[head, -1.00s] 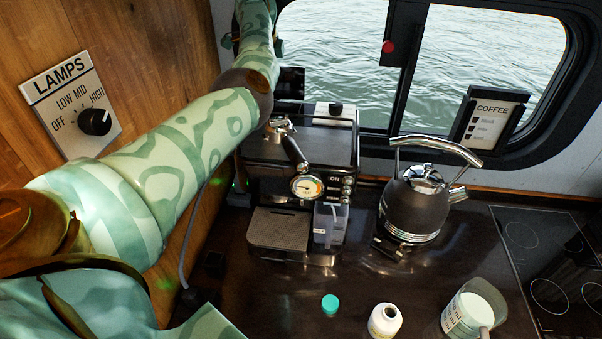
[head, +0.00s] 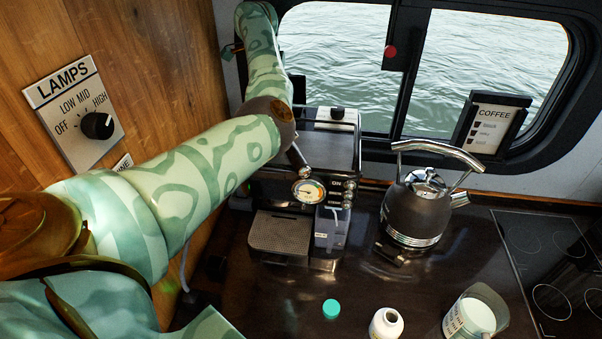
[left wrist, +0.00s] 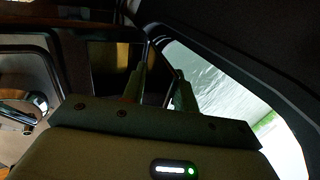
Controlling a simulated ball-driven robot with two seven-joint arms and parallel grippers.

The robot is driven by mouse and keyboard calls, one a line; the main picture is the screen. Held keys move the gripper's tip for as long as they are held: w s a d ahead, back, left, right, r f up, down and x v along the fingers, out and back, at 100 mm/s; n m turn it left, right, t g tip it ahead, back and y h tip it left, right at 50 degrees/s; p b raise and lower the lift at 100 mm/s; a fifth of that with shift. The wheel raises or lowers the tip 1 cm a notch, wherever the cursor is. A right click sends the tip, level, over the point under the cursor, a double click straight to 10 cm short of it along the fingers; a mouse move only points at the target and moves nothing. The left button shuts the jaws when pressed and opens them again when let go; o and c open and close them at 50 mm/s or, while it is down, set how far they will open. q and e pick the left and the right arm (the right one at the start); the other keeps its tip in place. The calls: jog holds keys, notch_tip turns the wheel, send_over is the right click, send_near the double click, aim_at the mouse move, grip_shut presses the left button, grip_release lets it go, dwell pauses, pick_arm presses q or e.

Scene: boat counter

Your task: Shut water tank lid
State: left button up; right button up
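The coffee machine (head: 335,150) stands against the wall below the window. A dark upright panel (head: 298,88) shows at its back left, beside my arm; it may be the raised water tank lid, but I cannot tell. My left arm reaches over the machine's left side towards the back, hiding part of its top. The left gripper is largely hidden behind the arm in the head view. In the left wrist view its two fingers (left wrist: 163,62) stand apart with nothing seen between them, near dark frame edges and the window. My right gripper is not in view.
A kettle (head: 415,208) stands right of the machine. A teal cap (head: 331,309), a white bottle (head: 386,323) and a measuring jug (head: 476,313) are at the front. A hob (head: 552,262) lies right. The wooden wall with the lamps knob (head: 97,126) is close on the left.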

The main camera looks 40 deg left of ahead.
pick_arm(q)
jog(key=shift+s+d+f+p, duration=0.15)
jog(key=shift+s+d+p, duration=0.15)
jog(key=shift+s, duration=0.35)
jog(key=shift+s+d+f+p, duration=0.15)
jog(key=shift+s+d, duration=0.25)
jog(key=shift+s, duration=0.2)
jog(key=shift+s+d+f, duration=0.1)
jog(key=shift+s+d, duration=0.1)
jog(key=shift+s, duration=0.15)
notch_tip(320, 180, up, 6)
jog(key=p, duration=0.2)
jog(key=shift+p, duration=0.4)
